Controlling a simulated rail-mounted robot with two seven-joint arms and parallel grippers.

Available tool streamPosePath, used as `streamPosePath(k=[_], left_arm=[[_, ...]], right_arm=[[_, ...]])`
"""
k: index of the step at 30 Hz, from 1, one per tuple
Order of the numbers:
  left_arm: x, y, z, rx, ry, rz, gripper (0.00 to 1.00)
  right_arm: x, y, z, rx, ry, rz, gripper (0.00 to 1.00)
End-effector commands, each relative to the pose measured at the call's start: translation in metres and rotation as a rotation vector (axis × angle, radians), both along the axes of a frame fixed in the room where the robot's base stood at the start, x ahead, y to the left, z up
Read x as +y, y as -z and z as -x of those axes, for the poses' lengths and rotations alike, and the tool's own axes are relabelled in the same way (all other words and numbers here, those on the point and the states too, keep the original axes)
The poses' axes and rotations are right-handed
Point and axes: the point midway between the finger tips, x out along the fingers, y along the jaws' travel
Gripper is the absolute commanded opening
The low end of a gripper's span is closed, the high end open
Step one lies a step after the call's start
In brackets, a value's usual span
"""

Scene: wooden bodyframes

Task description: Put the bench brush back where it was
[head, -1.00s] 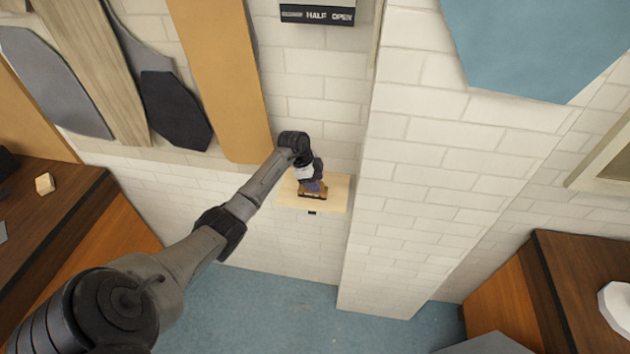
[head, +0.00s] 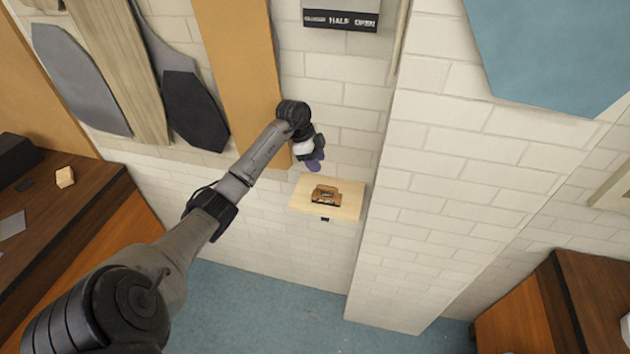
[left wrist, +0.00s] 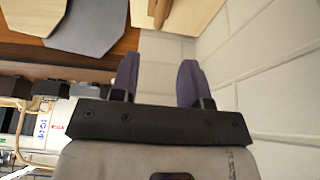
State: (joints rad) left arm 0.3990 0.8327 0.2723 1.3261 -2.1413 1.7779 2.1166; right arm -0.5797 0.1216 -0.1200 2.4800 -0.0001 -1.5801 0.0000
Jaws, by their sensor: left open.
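The bench brush, a small brown block-like thing with a dark lower edge (head: 327,195), rests on a small pale wooden wall shelf (head: 352,206). My left gripper (head: 315,163), with purple fingers, is above and a little left of the brush, apart from it. In the left wrist view the two fingers (left wrist: 157,78) stand apart with nothing between them. Part of the brush (left wrist: 160,10) and the shelf (left wrist: 194,14) show beyond the fingers at the top edge. My right gripper is in no view.
A white brick wall pillar (head: 430,200) stands just right of the shelf. Long boards (head: 240,80) lean or hang on the wall at the left. A brown bench (head: 60,215) with a small light block (head: 65,177) is at far left. Blue floor (head: 265,305) lies below.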

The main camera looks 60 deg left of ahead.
Motion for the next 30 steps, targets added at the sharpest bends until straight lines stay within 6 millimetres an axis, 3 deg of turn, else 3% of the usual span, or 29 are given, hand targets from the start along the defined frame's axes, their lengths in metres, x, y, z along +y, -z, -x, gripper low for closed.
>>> streamPosePath(k=[5, 8, 11, 15, 19, 24, 30], left_arm=[[-0.004, -0.002, -0.002, -0.022, 0.019, 0.002, 0.42], [-0.024, 0.005, -0.015, -0.12, 0.09, 0.015, 0.42], [-0.065, 0.014, -0.036, -0.315, 0.208, 0.046, 0.42], [-0.137, 0.015, -0.059, -0.675, 0.338, 0.111, 0.42], [-0.189, 0.005, -0.065, -0.973, 0.343, 0.163, 0.42], [-0.238, -0.013, -0.053, -1.313, 0.167, 0.207, 0.42], [-0.254, -0.01, -0.018, -1.45, -0.264, 0.162, 0.42]], right_arm=[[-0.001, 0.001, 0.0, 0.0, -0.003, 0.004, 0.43], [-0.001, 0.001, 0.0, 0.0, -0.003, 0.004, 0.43], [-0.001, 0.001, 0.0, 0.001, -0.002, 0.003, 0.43], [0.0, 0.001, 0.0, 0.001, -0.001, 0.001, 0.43], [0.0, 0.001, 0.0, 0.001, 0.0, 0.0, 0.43], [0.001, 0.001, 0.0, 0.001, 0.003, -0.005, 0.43], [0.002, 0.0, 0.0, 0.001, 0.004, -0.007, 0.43]])
